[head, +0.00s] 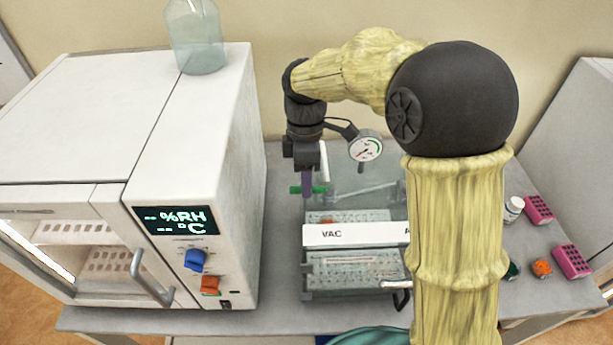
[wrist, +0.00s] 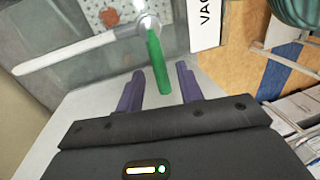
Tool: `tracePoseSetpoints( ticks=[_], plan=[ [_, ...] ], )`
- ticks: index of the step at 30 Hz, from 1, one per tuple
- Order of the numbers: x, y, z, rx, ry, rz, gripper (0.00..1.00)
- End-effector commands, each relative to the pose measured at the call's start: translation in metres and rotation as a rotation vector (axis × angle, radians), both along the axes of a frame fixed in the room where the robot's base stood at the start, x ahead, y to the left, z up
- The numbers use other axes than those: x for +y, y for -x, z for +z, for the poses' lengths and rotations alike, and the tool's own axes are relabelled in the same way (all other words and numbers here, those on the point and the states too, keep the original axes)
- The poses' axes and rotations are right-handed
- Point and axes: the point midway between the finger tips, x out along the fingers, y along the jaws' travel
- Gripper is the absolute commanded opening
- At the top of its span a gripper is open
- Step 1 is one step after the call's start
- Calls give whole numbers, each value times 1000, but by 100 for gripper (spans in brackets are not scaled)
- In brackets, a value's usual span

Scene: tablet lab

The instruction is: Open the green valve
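The green valve (wrist: 157,62) shows in the wrist view as a straight green handle on a round metal hub at the end of a pale pipe. In the head view the green valve (head: 295,189) is partly hidden behind my gripper. My gripper (head: 307,190) points down over it. In the wrist view my gripper (wrist: 160,70) is open, with its two purple fingers apart. The near end of the green handle lies between the fingertips in that view, with visible gaps on both sides. I cannot tell whether the fingers are at the handle's height.
A clear-lidded box with a white "VAC" label (head: 352,234) holds trays below. A pressure gauge (head: 365,148) stands close to my wrist. A white humidity cabinet (head: 196,170) with a glass jar (head: 196,38) on top stands left. Pink packs (head: 572,262) and a white bottle (head: 513,209) lie right.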

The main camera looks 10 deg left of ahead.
Motion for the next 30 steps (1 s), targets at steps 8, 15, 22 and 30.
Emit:
tracePoseSetpoints(
  ticks=[8, 15, 22, 30],
  plan=[
    [1, 2, -7, -1, 0, 4, 37],
    [-1, 1, -7, -1, 0, -2, 7],
    [-2, 0, -7, 0, 2, -3, 0],
    [-2, 2, -7, 1, 2, 21, 0]
  ],
)
